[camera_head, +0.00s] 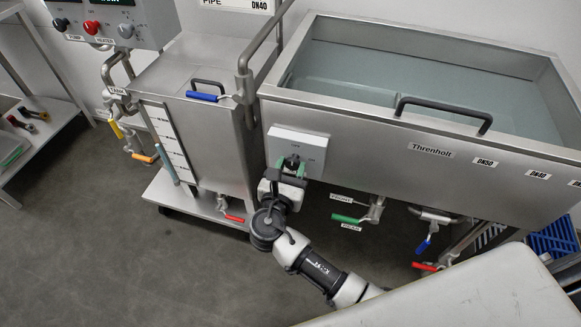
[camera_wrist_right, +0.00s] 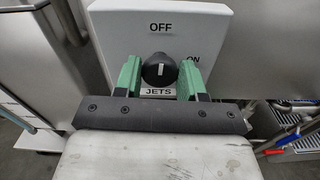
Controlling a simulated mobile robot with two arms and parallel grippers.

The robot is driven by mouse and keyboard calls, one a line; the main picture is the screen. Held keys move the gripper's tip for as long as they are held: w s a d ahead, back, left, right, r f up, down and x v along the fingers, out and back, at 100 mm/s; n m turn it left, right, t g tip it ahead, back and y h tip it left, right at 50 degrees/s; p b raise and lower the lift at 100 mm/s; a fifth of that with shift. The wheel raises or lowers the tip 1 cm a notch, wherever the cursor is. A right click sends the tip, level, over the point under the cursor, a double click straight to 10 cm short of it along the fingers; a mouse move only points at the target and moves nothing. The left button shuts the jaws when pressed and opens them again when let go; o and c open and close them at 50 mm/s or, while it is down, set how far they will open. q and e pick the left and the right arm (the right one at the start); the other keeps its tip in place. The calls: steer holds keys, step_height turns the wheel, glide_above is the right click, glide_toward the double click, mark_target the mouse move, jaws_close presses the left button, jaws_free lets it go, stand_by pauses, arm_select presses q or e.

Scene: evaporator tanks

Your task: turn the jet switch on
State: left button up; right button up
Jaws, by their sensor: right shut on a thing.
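The jet switch is a round black knob (camera_wrist_right: 158,68) on a light switch box (camera_wrist_right: 203,25), marked OFF above, ON at the upper right and JETS below. Its white line points roughly up, toward OFF. In the head view the box (camera_head: 312,143) is fixed to the front of the big tank. My right gripper (camera_head: 291,166) reaches it from below and is shut on the knob, with a green finger on each side. The fingers partly cover the box in the wrist view. My left gripper is not in view.
The big open tank (camera_head: 450,165) holds greyish liquid and has a black handle (camera_head: 443,112). A smaller steel tank (camera_head: 205,135) with a blue-handled valve (camera_head: 203,96) stands to the left. Green (camera_head: 347,218), blue and red valve levers hang below the tanks.

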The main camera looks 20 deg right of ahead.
steer(key=m, duration=0.3)
steer(key=shift+b, duration=0.35)
steer(key=m+b, duration=0.1)
steer(key=m, duration=0.1)
steer(key=shift+f+m, duration=0.15)
steer(key=shift+m, duration=0.25)
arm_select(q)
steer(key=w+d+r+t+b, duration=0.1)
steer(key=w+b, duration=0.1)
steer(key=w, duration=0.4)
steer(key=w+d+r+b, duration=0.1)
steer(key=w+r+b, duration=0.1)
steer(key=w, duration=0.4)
arm_select(e)
steer(key=m, duration=0.6)
steer(key=shift+s+d+f, duration=0.1)
steer(key=shift+d+f, duration=0.05)
steer(key=m+b, duration=0.1)
steer(key=m, duration=0.1)
steer(key=shift+m+b, duration=0.35)
steer(key=shift+m, duration=0.05)
steer(key=shift+m+b, duration=0.9)
steer(key=shift+m, duration=0.3)
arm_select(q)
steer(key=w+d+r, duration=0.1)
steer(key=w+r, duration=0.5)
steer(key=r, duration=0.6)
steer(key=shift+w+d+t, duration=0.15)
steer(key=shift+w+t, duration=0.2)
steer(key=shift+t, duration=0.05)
